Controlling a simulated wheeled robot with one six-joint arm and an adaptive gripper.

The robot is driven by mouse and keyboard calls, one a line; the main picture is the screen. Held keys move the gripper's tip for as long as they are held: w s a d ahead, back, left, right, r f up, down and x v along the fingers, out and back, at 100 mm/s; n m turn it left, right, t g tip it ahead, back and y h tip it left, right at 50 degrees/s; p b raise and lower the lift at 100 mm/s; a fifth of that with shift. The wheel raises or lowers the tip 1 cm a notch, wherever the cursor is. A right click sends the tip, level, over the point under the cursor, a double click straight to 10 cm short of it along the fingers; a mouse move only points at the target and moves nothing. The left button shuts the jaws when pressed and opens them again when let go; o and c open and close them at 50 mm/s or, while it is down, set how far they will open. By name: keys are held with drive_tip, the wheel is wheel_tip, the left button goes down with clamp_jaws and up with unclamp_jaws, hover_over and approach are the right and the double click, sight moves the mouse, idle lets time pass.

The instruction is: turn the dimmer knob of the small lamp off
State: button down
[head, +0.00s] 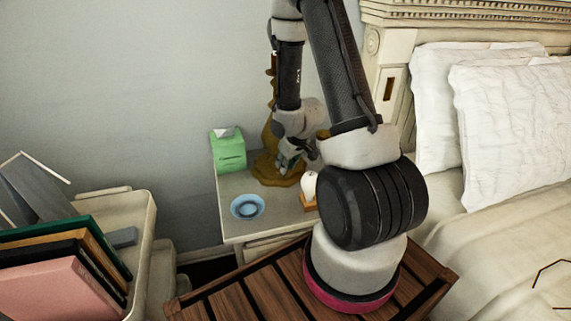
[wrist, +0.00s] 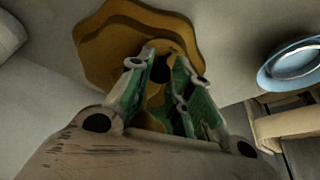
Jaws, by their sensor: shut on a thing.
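The brown-gold lamp stands on the nightstand; its wavy-edged base (head: 266,170) shows in the head view beside my gripper (head: 288,163), and most of its body is behind my arm. In the wrist view the lamp's base (wrist: 105,38) fills the upper middle. My gripper (wrist: 166,66) reaches over this base, with its green-padded fingers close together. The fingers are shut on a small dark part at the base, which I take for the dimmer knob. The fingers hide most of it, so its turn position cannot be seen.
On the nightstand (head: 232,189) are a green tissue box (head: 229,152), a blue dish (head: 247,206), also in the wrist view (wrist: 292,66), and a small white item on an orange base (head: 309,188) close to my arm. A bookshelf stands left, the bed right.

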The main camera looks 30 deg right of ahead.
drive_tip(key=c, duration=1.3)
unclamp_jaws()
